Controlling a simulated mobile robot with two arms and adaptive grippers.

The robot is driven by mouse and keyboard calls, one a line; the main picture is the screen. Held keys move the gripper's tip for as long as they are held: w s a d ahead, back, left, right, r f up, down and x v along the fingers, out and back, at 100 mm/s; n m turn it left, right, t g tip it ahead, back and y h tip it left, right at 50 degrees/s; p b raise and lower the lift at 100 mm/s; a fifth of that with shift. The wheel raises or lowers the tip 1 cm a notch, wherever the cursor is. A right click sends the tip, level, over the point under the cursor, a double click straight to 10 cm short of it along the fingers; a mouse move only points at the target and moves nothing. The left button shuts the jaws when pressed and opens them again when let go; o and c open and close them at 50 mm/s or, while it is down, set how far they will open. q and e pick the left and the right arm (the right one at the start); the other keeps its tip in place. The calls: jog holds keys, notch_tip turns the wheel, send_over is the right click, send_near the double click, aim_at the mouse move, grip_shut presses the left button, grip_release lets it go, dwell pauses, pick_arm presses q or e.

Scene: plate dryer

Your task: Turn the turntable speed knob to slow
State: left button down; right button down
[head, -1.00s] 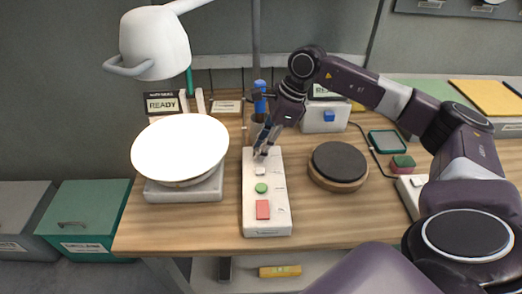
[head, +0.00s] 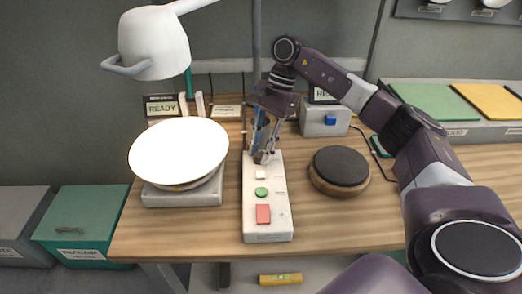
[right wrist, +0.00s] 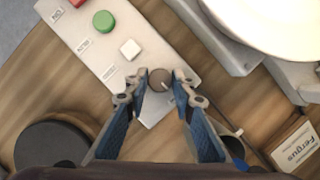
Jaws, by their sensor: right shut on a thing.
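The white control panel (head: 267,228) lies on the wooden table, with a red button (head: 263,213), a green button (head: 261,192) and a small white button (head: 261,174) in a row. At its far end is a small round brown-grey knob (right wrist: 158,78) with a light pointer mark. My right gripper (head: 263,158) comes down over that end, hiding the knob in the head view. In the right wrist view, my right gripper (right wrist: 159,80) is shut on the knob, a fingertip on each side. Which speed the mark points at cannot be read. My left gripper is out of view.
A large white plate (head: 178,150) rests on a grey square base (head: 182,194) left of the panel. A dark round disc (head: 341,166) on a wooden base stands to the right. A white lamp (head: 155,45) hangs above the plate. Bare table lies nearer the front edge.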

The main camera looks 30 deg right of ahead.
jog(key=shift+r, duration=0.1)
dwell(0.3)
jog(key=c, duration=1.7)
grip_release()
jog(key=shift+o, duration=0.2)
jog(key=v, duration=1.2)
jog(key=shift+w, duration=0.1)
